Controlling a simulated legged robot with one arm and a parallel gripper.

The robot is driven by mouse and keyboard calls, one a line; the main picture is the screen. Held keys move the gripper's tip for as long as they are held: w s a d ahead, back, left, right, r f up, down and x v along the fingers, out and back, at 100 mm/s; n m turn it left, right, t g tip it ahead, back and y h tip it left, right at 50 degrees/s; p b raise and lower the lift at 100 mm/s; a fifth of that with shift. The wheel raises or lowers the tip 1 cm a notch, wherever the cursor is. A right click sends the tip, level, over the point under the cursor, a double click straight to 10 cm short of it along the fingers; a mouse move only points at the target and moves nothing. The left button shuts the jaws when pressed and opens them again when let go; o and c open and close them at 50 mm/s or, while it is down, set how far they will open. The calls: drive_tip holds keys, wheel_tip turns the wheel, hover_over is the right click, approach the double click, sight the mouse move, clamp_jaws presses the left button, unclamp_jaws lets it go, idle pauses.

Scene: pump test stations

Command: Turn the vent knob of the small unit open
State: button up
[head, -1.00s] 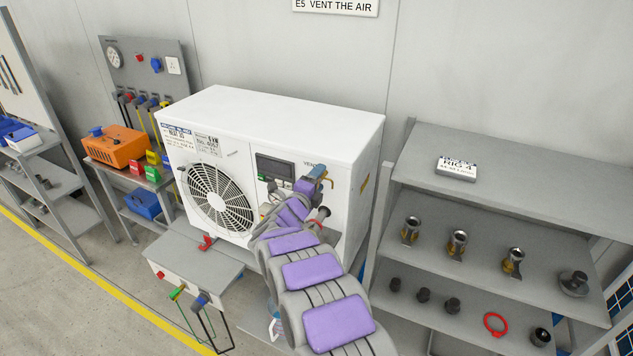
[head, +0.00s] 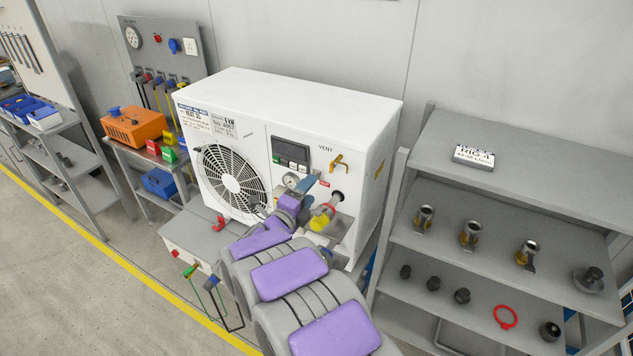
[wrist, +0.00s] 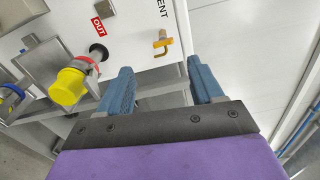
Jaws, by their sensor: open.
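The small unit (head: 300,110) is a white box with a round fan grille and a small display panel. Its vent knob (head: 339,163) is a yellow-brass handle below the word VENT at the upper right of the front. In the wrist view the vent knob (wrist: 162,42) shows beyond the fingers, near the panel's edge, and nothing touches it. My gripper (wrist: 163,88) has two blue fingers set apart with nothing between them. In the head view my gripper (head: 306,186) is left of and below the knob, in front of the panel.
A yellow-capped pipe with a red ring (head: 322,220) sticks out below the knob, by the red OUT label (wrist: 98,23). A gauge (head: 291,180) sits left of it. A grey shelf (head: 530,180) with fittings stands at right. An orange case (head: 135,126) stands at left.

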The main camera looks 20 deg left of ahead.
drive_tip(key=shift+s+a+f, duration=0.1)
drive_tip(key=shift+s, duration=1.25)
drive_tip(key=shift+c, duration=0.3)
